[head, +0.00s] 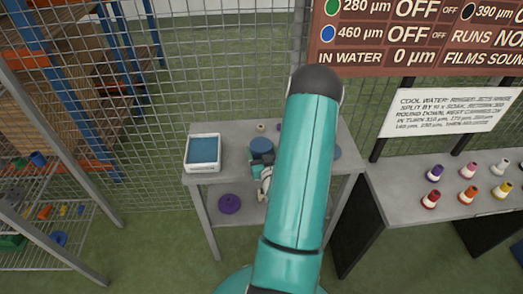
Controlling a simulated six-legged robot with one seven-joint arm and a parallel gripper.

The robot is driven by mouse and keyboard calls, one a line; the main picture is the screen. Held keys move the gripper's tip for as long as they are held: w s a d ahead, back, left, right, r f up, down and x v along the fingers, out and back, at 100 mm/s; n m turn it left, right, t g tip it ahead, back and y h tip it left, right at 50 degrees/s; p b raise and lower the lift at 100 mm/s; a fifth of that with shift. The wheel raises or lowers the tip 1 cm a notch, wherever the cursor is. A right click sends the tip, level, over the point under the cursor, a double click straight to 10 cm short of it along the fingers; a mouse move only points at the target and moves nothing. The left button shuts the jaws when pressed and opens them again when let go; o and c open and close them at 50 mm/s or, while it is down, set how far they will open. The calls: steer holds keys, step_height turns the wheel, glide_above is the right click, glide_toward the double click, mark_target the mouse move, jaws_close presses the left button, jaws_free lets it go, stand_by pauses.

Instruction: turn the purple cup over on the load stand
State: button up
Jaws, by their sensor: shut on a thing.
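A grey stand (215,131) with an upper top and a lower shelf is at the centre of the head view. My gripper (264,183) is over its top, left of my teal arm link, small and partly hidden. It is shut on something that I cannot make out. A small purple sliver (279,127) shows at the back of the top beside my arm; most of it is hidden, and I cannot tell if it is the purple cup. A purple ring-shaped thing (230,203) lies on the lower shelf.
A white tray with a blue inside (203,168) sits at the top's left. A blue round thing (261,147) is close behind my gripper. Right is a grey bench (400,195) with several coloured cones. Mesh fencing (225,60) stands behind; a wire rack is left.

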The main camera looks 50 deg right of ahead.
steer(key=shift+f, duration=0.2)
steer(key=o, duration=1.2)
steer(key=shift+o, duration=0.2)
steer(key=shift+a, duration=0.1)
